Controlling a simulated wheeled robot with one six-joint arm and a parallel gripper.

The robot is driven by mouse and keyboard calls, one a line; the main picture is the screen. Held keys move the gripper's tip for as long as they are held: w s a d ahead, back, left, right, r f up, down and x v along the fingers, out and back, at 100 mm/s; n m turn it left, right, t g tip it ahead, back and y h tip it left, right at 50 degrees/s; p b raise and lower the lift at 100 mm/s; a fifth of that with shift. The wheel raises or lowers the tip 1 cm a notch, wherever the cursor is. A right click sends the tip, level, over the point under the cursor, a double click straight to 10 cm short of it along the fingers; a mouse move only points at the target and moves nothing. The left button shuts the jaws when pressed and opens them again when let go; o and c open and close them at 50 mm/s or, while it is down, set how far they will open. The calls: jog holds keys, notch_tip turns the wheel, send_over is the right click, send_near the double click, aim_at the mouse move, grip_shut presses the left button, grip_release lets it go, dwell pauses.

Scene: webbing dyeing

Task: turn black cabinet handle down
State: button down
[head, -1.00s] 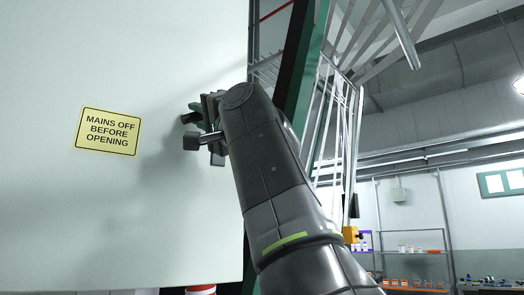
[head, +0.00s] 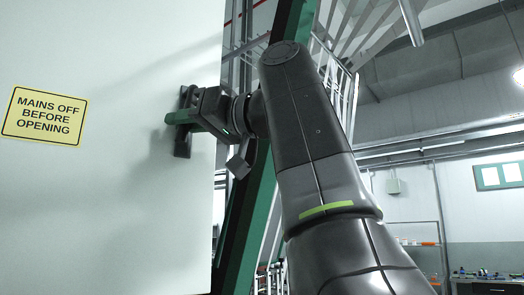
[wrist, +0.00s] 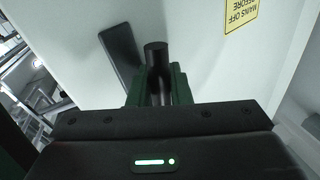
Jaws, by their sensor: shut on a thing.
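The black cabinet handle shows in the head view as a dark upright backplate (head: 182,148) on the pale cabinet door (head: 120,210), near its right edge. In the wrist view, the dark backplate (wrist: 121,55) lies on the door, and the round black end of the handle lever (wrist: 155,55) stands between my green fingers. My gripper (head: 178,118) is shut on the lever; it also shows in the wrist view (wrist: 158,80). Most of the lever is hidden by the gripper in the head view, so I cannot tell its exact angle.
A yellow warning sign (head: 45,116) is on the door, left of the handle; part of it shows in the wrist view (wrist: 240,12). A green post (head: 262,190) stands right of the door edge, close behind my arm. Shelving (head: 412,235) stands far off at the right.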

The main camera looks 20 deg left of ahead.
jog(key=shift+w+d+n+h+p, duration=0.35)
jog(key=shift+w+n+h+p, duration=0.2)
jog(key=shift+n, duration=0.25)
jog(key=shift+s, duration=0.1)
jog(key=c, duration=1.6)
grip_release()
jog(key=shift+d, duration=0.15)
jog(key=shift+s+d+b, duration=0.25)
jog(key=shift+d, duration=2)
jog(key=shift+s+d+b, duration=0.2)
jog(key=shift+s+d, duration=0.1)
jog(key=shift+d, duration=1.95)
jog(key=shift+s+d+b, duration=0.25)
jog(key=shift+d, duration=2)
